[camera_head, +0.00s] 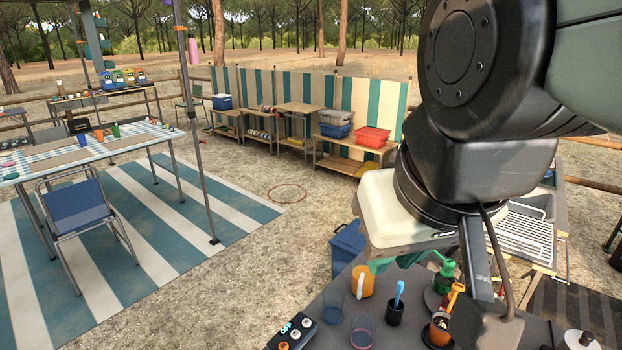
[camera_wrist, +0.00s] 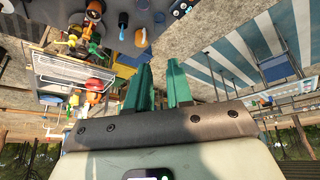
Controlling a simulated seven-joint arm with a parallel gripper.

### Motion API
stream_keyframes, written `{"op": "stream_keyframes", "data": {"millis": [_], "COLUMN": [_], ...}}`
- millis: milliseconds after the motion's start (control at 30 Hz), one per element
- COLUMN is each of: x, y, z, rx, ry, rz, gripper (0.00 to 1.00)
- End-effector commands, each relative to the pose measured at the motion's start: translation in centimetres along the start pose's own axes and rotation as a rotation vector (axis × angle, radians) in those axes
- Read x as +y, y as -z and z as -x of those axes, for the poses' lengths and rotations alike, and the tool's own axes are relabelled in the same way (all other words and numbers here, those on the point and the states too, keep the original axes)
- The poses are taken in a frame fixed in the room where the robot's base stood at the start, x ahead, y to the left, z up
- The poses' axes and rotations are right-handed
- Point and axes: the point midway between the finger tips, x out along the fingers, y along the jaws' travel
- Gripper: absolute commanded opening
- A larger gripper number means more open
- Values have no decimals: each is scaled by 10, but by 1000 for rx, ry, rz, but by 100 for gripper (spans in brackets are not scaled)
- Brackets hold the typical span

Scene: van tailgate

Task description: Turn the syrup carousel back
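The syrup carousel stands on the dark counter at the lower right of the head view, partly behind my arm. A green pump bottle (camera_head: 444,274) and an orange-topped pump bottle (camera_head: 440,328) with dark contents show there. Part of the carousel is hidden. In the wrist view, bottles with yellow and green pumps (camera_wrist: 76,37) show at the upper left. My gripper (camera_wrist: 160,68) has two green fingers, clearly apart with nothing between them. In the head view its green fingers (camera_head: 398,261) show beneath the pale hand, beside the carousel and not visibly touching it.
On the counter stand an orange mug (camera_head: 362,281), a dark cup with a blue utensil (camera_head: 396,308), clear glasses (camera_head: 362,331) and a black control box (camera_head: 291,333). A blue cooler (camera_head: 347,248) stands behind the counter. A wire rack (camera_head: 525,238) is at the right.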

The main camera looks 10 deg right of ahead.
Motion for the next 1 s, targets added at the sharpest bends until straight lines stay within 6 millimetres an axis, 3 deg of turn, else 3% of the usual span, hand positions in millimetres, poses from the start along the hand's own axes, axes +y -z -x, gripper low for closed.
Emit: {"op": "stream_keyframes", "data": {"millis": [33, 100, 167, 367, 500, 700, 833, 1000], "x": [-1, -2, -5, 43, 89, 172, 235, 306], "y": [2, 6, 11, 88, 130, 166, 170, 154], "z": [-7, -20, -36, -62, -94, -156, -202, -252], "rx": [-26, -75, -127, -237, -314, -399, -433, -448], "ry": [0, 5, 19, -26, -20, 34, 88, 154], "rz": [45, 153, 279, 421, 502, 596, 640, 674], "gripper": [29, 39, 39, 39, 39, 39, 39, 39]}}
